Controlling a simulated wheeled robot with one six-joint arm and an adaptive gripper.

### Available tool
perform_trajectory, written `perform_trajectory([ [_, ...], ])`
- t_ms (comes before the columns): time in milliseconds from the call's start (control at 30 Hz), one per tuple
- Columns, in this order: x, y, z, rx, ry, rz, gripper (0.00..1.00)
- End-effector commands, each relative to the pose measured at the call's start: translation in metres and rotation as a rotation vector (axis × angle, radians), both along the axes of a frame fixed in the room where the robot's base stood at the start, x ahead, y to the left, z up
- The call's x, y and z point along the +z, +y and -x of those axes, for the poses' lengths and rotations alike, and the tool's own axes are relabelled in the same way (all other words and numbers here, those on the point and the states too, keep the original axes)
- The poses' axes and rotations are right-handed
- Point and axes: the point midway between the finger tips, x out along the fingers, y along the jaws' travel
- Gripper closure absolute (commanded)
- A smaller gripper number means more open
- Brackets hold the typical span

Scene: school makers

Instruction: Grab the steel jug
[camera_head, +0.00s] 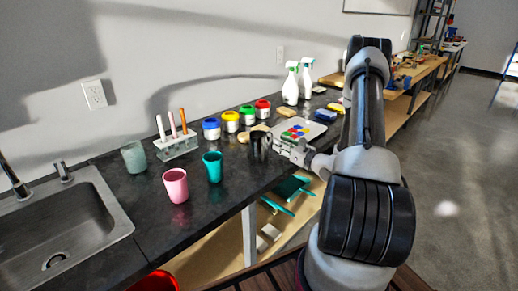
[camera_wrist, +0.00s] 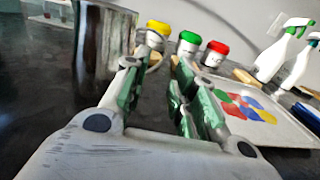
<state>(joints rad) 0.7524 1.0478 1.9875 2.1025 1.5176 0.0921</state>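The steel jug (camera_head: 259,148) is a dark, shiny upright cylinder on the black counter, right of the teal cup. In the wrist view the jug (camera_wrist: 103,42) stands large at upper left, close to the left finger. My gripper (camera_head: 281,145) is at the jug's right side in the head view. In the wrist view my gripper (camera_wrist: 158,78) is open, with a gap between its green-grey fingers and nothing held there. The jug is beside the left finger, outside the gap. I cannot tell whether they touch.
A teal cup (camera_head: 213,166), pink cup (camera_head: 175,186) and grey-green cup (camera_head: 134,157) stand left of the jug. Several paint jars (camera_head: 230,121) stand behind. A paint palette (camera_head: 302,129) lies right, near two spray bottles (camera_head: 291,84). A sink (camera_head: 62,240) is at far left.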

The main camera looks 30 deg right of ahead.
Motion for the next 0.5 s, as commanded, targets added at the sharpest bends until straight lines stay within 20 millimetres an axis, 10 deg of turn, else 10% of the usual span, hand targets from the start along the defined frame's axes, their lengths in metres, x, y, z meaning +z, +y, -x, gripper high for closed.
perform_trajectory([
  [500,0.005,0.014,-0.038,0.002,0.001,0.000,0.80],
])
